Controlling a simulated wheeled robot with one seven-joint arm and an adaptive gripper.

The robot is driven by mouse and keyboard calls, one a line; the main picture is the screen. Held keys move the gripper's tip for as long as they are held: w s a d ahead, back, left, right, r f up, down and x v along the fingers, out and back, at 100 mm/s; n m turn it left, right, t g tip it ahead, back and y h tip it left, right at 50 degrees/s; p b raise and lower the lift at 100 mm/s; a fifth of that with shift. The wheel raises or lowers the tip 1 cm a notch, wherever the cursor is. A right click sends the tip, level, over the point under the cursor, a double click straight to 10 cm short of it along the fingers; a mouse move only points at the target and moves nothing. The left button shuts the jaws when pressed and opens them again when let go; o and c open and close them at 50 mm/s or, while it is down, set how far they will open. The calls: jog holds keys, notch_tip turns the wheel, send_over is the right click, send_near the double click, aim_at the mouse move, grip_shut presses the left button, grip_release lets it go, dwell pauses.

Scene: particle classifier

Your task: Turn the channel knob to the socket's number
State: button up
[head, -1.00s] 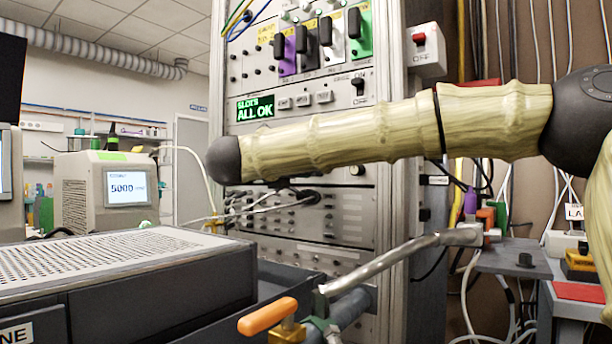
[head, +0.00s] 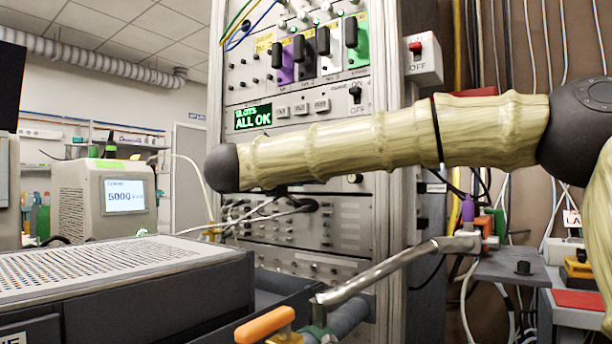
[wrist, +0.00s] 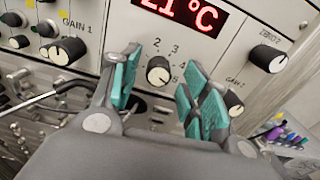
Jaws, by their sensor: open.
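The channel knob (wrist: 158,72) is a small round black knob with a pale face on a grey panel, in the middle of the wrist view. The numbers 2, 3, 4 and 5 are printed around its upper and right sides; I cannot tell where its pointer stands. My gripper (wrist: 160,64) is open, with teal fingers on the left and right of the knob and a gap on both sides. In the head view my arm hides the knob and gripper. I cannot make out the socket or its number.
A red temperature display (wrist: 185,13) sits above the knob. A GAIN 2 knob (wrist: 234,103) is close to the right finger, a ZERO 2 knob (wrist: 268,58) farther right, and a GAIN 1 knob (wrist: 68,50) at left. A green ALL OK screen (head: 252,116) is on the rack.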

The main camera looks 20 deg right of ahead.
jog(key=v, duration=1.2)
